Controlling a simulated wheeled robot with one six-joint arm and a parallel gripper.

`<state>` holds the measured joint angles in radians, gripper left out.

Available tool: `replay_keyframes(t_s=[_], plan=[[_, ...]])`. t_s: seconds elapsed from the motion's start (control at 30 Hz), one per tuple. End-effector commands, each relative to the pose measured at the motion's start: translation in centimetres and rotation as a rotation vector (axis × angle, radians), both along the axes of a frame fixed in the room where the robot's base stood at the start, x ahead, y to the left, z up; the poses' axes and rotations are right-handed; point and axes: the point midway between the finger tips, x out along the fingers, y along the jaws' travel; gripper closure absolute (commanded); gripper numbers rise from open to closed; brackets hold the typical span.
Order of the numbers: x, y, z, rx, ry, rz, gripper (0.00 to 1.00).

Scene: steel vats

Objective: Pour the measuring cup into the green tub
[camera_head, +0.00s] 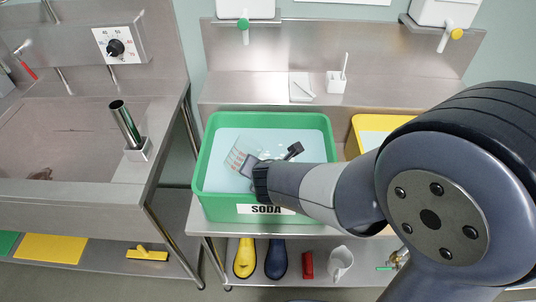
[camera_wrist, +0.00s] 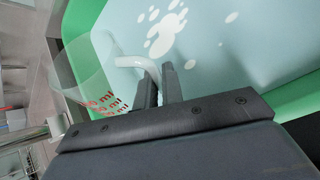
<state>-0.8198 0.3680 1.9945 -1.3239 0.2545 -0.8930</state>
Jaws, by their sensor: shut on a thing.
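The measuring cup (camera_wrist: 82,75) is clear with red ml marks and a pale handle (camera_wrist: 135,64). My gripper (camera_wrist: 160,86) is shut on that handle. In the head view the cup (camera_head: 238,158) is over the green tub (camera_head: 200,165), tilted, with my gripper (camera_head: 252,166) at its right side. The tub bears a "SODA" label (camera_head: 265,209) and holds pale blue liquid. In the wrist view several white spots (camera_wrist: 165,30) lie on the liquid. I cannot tell whether anything is left in the cup.
A yellow tub (camera_head: 358,126) stands to the right, partly hidden by my arm. A sink (camera_head: 70,140) with a steel tube (camera_head: 124,122) is at left.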

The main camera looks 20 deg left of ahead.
Motion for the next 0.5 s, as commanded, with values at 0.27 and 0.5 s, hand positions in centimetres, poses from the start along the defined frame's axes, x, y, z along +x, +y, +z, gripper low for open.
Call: replay_keyframes(t_s=[0.27, 0.5], plan=[[-0.7, 0.7, 0.8, -0.101, -0.121, 0.0, 1.0], [-1.4, 1.2, 0.4, -0.196, -0.233, -0.005, 1.0]])
